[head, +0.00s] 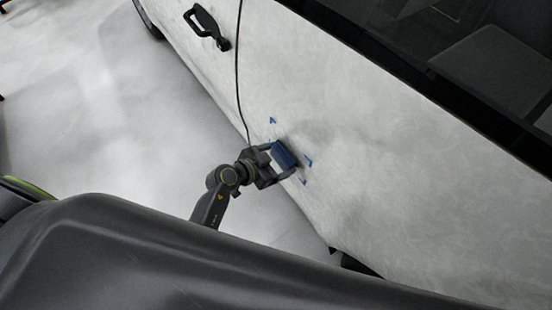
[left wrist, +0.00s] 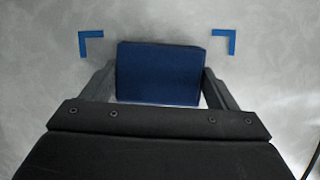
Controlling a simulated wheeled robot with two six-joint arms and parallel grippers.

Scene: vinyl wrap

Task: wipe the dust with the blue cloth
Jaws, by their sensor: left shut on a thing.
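My left gripper (head: 281,160) is shut on the blue cloth (head: 284,155), a dark blue block-like pad, at the pale door panel (head: 390,170) of a car. In the left wrist view the blue cloth (left wrist: 160,72) sits between the two fingers of the left gripper (left wrist: 158,88). Blue corner marks (head: 308,161) show on the panel around the cloth. In the left wrist view two of them, a left mark (left wrist: 90,42) and a right mark (left wrist: 226,42), lie just beyond the cloth. A darker grey smudge shows near the cloth; I cannot tell if it is dust. My right gripper is not in view.
A black door handle (head: 207,25) sits up and left on the car. A dark seam (head: 238,75) runs down the panel towards my gripper. The dark window (head: 450,60) is at upper right. The pale floor (head: 100,120) at left is clear.

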